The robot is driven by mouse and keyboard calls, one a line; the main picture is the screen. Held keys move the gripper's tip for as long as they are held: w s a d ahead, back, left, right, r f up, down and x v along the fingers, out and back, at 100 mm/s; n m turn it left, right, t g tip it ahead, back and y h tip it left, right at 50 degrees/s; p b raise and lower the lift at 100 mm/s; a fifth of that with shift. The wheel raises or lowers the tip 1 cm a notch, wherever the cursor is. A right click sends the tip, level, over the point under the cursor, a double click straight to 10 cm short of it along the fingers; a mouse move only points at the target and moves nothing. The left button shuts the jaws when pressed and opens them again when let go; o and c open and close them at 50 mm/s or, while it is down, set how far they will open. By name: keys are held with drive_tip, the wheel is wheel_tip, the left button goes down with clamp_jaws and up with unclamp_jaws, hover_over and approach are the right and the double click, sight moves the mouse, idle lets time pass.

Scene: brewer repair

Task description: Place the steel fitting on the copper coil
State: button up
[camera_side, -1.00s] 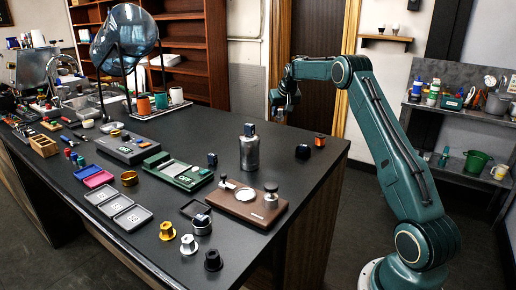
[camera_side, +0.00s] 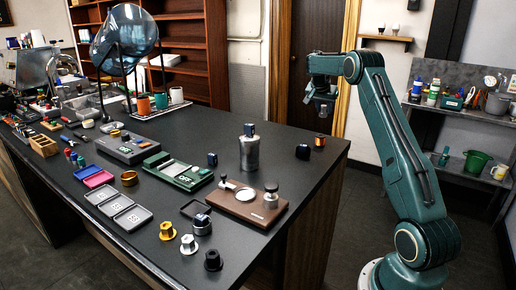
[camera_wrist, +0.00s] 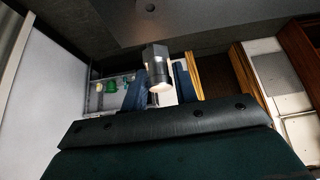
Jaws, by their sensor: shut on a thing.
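My gripper (camera_side: 322,108) hangs in the air above the back right end of the dark counter. In the wrist view its two dark blue fingers (camera_wrist: 160,82) are shut on a grey, hex-sided steel fitting (camera_wrist: 157,62) with a pale round end. I cannot pick out the copper coil for certain. A small dark block with a copper-orange part (camera_side: 320,141) stands on the counter below my gripper and may be it. A brass-coloured ring (camera_side: 129,178) lies farther left.
A steel canister (camera_side: 249,150), a wooden tamping board (camera_side: 246,205) and a green scale (camera_side: 180,175) stand farther left. The counter's right edge (camera_side: 338,165) is close. The counter behind the canister is clear.

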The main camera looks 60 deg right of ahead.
drive_tip(key=shift+f, duration=3.9)
drive_tip(key=shift+f, duration=0.15)
drive_tip(key=o, duration=1)
drive_tip(key=shift+r, duration=0.2)
drive_tip(key=v, duration=1.2)
drive_tip(key=shift+f, duration=0.1)
drive_tip(key=shift+a, duration=0.1)
